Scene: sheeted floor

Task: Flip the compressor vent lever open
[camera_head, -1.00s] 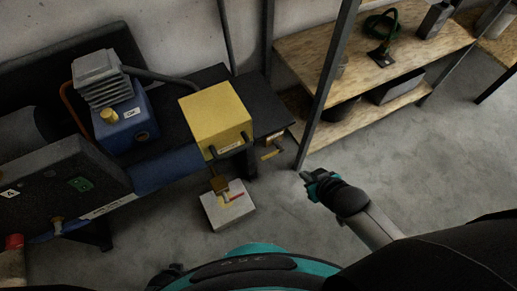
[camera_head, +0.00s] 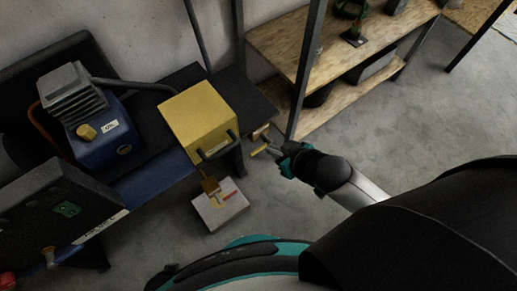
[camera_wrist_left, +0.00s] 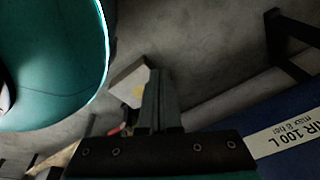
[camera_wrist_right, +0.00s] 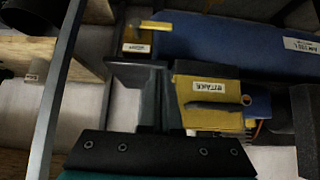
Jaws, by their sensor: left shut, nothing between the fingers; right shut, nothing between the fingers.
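The blue compressor tank (camera_head: 155,178) lies under a black bench top at the left. A small yellow lever (camera_head: 261,150) shows near its right end, and in the right wrist view (camera_wrist_right: 149,25) it sits above a labelled brass-coloured block. A red lever (camera_head: 228,196) and a brass fitting (camera_head: 210,186) show over a pale block; I cannot tell which lever is the vent. My right gripper (camera_head: 277,150) is shut and empty, close beside the yellow lever; contact cannot be told. My left gripper (camera_wrist_left: 155,90) is shut and empty, with the pale block (camera_wrist_left: 128,78) beyond it.
A yellow box (camera_head: 196,118) with a black handle and the blue pump (camera_head: 103,146) stand on the bench. A dark post (camera_head: 303,75) and wooden shelving (camera_head: 270,40) stand behind my right gripper. The floor (camera_head: 390,135) at the right is open.

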